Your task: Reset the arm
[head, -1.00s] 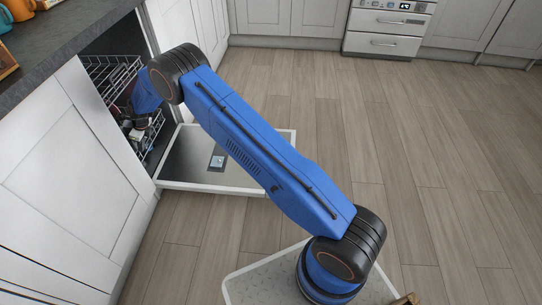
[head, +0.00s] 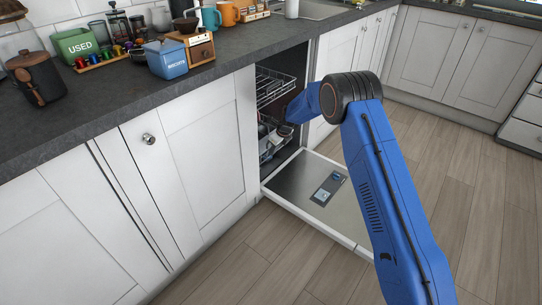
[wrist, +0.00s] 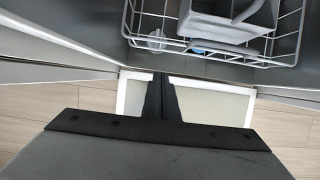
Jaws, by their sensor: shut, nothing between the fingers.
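My gripper (wrist: 160,85) shows in the wrist view as two dark fingers pressed together with nothing between them. It points toward a wire dishwasher rack (wrist: 215,50) at the top of that view and looks apart from it. In the head view my blue arm reaches from the lower right to the open dishwasher (head: 277,85). The gripper end is hard to make out there among the dark interior and racks.
The dishwasher door (head: 310,193) lies folded down below my arm. The rack holds a grey cutlery basket (wrist: 232,18) and a small clear glass (wrist: 156,40). The slate worktop (head: 100,110) carries a green USED box (head: 83,45), a blue biscuits tin (head: 166,58) and mugs. The floor right of the door is clear.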

